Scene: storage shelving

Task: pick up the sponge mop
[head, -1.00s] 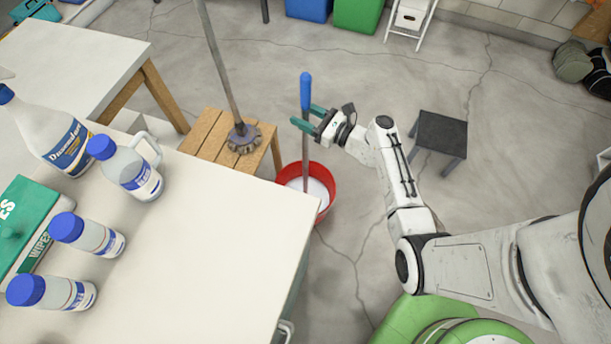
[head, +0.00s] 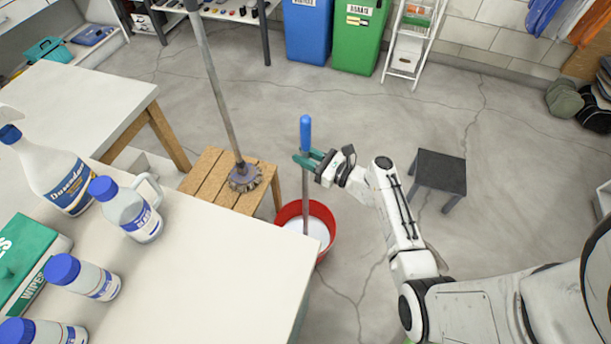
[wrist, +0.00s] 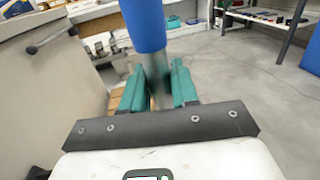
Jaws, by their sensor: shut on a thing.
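The sponge mop has a blue grip (head: 305,133) on top of a thin grey shaft (head: 305,203). It stands upright in a red bucket (head: 330,232). Its lower end is hidden in the bucket's pale contents. My gripper (head: 308,160) is shut on the shaft just below the blue grip, reaching in from the right. In the wrist view, the teal fingers (wrist: 157,88) lie on both sides of the shaft, with the blue grip (wrist: 145,22) above them.
A white table (head: 230,260) with bottles stands at the left, close to the bucket. A wooden stool (head: 205,180) with another mop (head: 243,178) is behind. A dark stool (head: 440,168) stands right. Open floor lies beyond.

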